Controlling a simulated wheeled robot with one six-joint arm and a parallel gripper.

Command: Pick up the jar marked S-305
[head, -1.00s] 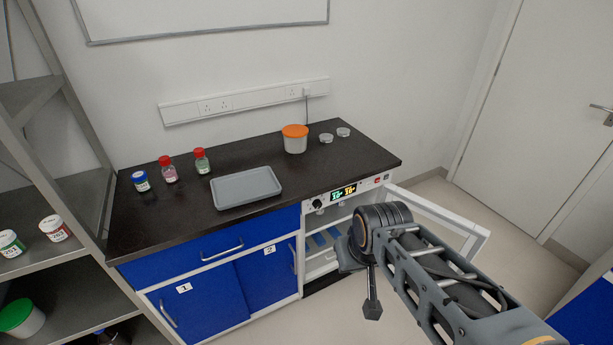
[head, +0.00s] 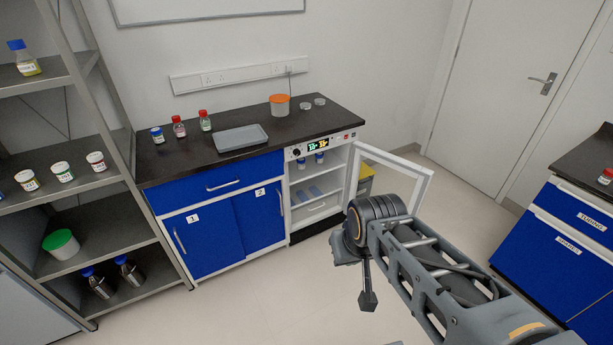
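I cannot read S-305 on any label, so I cannot tell which jar it is. White labelled jars stand on the middle shelf of the left rack: one with a yellow-orange lid (head: 26,180), one with a green lid (head: 62,171) and one with a reddish-brown lid (head: 96,161). A blue-lidded jar (head: 157,135) stands at the left of the black counter, beside two red-capped bottles (head: 179,126) (head: 205,120). My gripper (head: 367,299) hangs in front of the open cabinet, away from all jars. Its fingers are not clear, and nothing held shows.
A grey tray (head: 241,139) and an orange-lidded tub (head: 279,105) are on the counter. An open white cabinet door (head: 395,178) juts out near my arm. A blue drawer unit (head: 560,235) stands at the right. The floor between is clear.

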